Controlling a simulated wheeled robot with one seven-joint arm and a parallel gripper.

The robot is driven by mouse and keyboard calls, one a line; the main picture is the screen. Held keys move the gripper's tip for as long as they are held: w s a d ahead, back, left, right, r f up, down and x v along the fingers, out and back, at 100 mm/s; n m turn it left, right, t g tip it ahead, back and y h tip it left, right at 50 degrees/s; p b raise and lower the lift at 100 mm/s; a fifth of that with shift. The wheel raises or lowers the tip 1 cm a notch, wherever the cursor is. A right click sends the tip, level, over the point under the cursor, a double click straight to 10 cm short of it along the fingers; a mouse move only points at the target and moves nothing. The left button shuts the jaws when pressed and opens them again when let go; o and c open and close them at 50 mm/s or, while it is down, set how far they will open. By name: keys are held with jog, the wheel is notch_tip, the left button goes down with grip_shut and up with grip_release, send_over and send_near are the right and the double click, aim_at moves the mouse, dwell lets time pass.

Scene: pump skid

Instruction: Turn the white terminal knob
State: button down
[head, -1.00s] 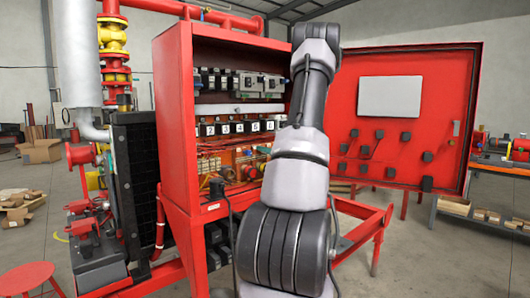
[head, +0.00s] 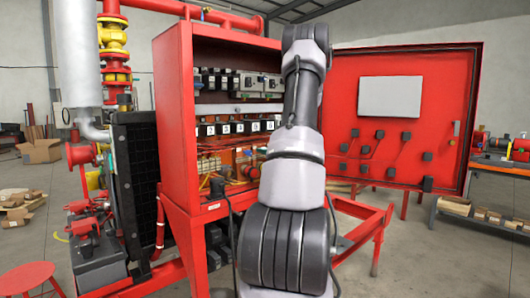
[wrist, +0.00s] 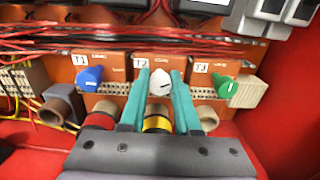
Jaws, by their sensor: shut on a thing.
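The white terminal knob (wrist: 161,84) sits under the T2 label on an orange terminal block in the wrist view. The teal fingers of my gripper (wrist: 160,74) stand on either side of it, shut on the knob. A dark pointer mark shows on the knob's face. In the head view, my gripper and the white knob are hidden behind my own arm.
A blue knob (wrist: 89,78) under T1 is to the left and a green knob (wrist: 224,87) under T3 to the right, both close to my fingers. Red wires (wrist: 120,40) run above. The red cabinet (head: 178,110) has its door (head: 440,95) open.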

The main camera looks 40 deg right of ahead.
jog(key=n, duration=0.6)
jog(key=shift+n, duration=0.3)
jog(key=n, duration=0.6)
jog(key=shift+n, duration=0.3)
jog(key=c, duration=0.6)
grip_release()
jog(key=shift+y, duration=0.3)
jog(key=shift+c, duration=0.2)
jog(key=s, duration=1.1)
jog(key=shift+d+f, duration=0.25)
jog(key=shift+d, duration=0.2)
